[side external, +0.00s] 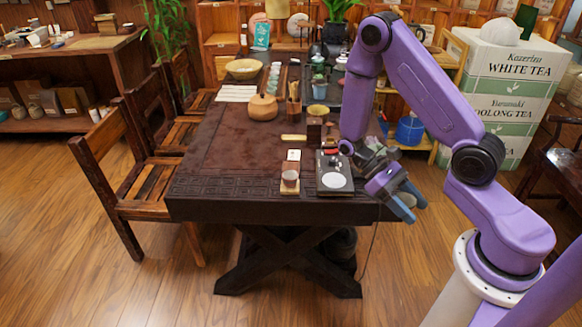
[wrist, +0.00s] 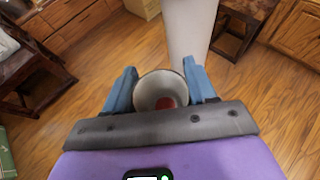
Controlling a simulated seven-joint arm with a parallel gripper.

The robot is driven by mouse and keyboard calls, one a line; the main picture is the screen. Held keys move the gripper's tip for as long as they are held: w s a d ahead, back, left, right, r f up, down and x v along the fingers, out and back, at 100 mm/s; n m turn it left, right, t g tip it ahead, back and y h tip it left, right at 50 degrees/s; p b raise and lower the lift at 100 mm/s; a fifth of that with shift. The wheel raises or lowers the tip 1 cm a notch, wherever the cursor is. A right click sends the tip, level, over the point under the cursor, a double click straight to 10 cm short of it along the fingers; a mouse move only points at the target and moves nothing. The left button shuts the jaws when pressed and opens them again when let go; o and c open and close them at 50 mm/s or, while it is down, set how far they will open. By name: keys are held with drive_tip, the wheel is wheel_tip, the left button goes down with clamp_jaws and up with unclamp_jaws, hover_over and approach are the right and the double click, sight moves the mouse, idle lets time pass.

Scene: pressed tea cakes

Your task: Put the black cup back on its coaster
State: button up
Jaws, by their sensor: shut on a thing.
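My gripper (side external: 408,203) is off the front right edge of the table, with its blue fingers pointing down and outward. In the wrist view its two fingers (wrist: 161,88) close on opposite sides of a cup (wrist: 150,88). The cup has a pale grey inside and a red patch at the bottom. Its outer colour is mostly hidden, and I cannot make it out in the side view. A light wooden coaster (side external: 290,191) near the table's front edge bears a small brownish cup (side external: 290,178). I cannot pick out an empty coaster for certain.
The dark table (side external: 225,150) has a black device with a white disc (side external: 335,181) near its front right. The left middle of the tabletop is clear.

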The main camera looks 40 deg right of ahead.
drive_tip(key=w+a+f+m+t+y, duration=0.1)
drive_tip(key=w+a+m+t+y, duration=0.7)
drive_tip(key=w+m+y, duration=0.5)
drive_tip(key=shift+w+a+f+m+t, duration=0.15)
drive_tip(key=shift+w+a+m+t, duration=0.4)
drive_tip(key=shift+m, duration=0.55)
drive_tip(key=w+m+t, duration=0.2)
drive_tip(key=w, duration=0.1)
drive_tip(key=w+d+m+t, duration=0.1)
drive_tip(key=w+t, duration=0.1)
drive_tip(key=w, duration=0.1)
drive_tip(key=w+d+m+t, duration=0.1)
drive_tip(key=w+m+t, duration=0.1)
drive_tip(key=w, duration=0.1)
drive_tip(key=shift+d+r+m, duration=0.25)
drive_tip(key=shift+m, duration=0.05)
drive_tip(key=m+t+h, duration=0.3)
drive_tip(key=m+t, duration=0.3)
hover_over(286, 167)
drive_tip(key=f, duration=0.8)
drive_tip(key=shift+s+f, duration=0.15)
drive_tip(key=shift+s, duration=0.05)
drive_tip(key=shift+w+f, duration=0.25)
drive_tip(key=shift+f, duration=1.55)
drive_tip(key=shift+f, duration=0.1)
